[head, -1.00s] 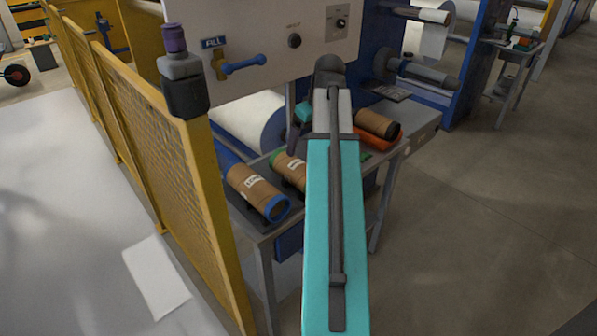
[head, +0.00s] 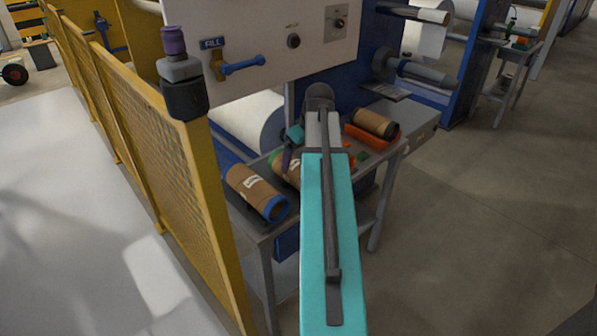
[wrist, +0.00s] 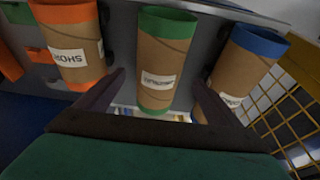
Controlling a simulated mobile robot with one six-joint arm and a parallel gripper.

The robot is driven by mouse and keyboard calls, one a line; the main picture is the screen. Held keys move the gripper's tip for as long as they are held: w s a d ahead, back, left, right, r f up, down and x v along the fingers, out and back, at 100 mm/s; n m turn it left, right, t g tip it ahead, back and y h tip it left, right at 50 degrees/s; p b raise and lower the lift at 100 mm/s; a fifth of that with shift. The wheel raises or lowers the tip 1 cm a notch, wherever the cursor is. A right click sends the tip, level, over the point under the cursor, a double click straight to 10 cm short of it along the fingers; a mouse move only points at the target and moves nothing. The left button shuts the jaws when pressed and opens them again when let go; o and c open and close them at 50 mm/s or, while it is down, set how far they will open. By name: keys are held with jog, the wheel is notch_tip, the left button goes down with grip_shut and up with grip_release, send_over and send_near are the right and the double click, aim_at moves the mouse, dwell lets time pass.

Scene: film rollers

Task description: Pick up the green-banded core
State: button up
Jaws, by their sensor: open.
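The green-banded core (wrist: 162,62) is a brown cardboard tube with a green end and a white label. In the wrist view it lies in the middle, between an orange-banded core (wrist: 78,45) and a blue-banded core (wrist: 240,62). My gripper (wrist: 157,82) is open and empty, its two dark fingers spread to the left and right of the green-banded core's lower part. I cannot tell whether they touch it. In the head view the green-banded core (head: 281,168) is mostly hidden behind my arm, and the blue-banded core (head: 255,190) lies to its left.
The cores lie on a grey bench (head: 258,232) under a machine panel (head: 268,40). A brown core (head: 375,123) rests by an orange tray (head: 371,138) at the right. A yellow mesh fence (head: 165,165) stands close on the left. Floor at the right is clear.

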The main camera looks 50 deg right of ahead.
aim_at(299, 164)
jog(key=shift+p+x, duration=0.55)
jog(key=shift+x, duration=2)
jog(key=shift+d, duration=0.1)
jog(key=c, duration=1.3)
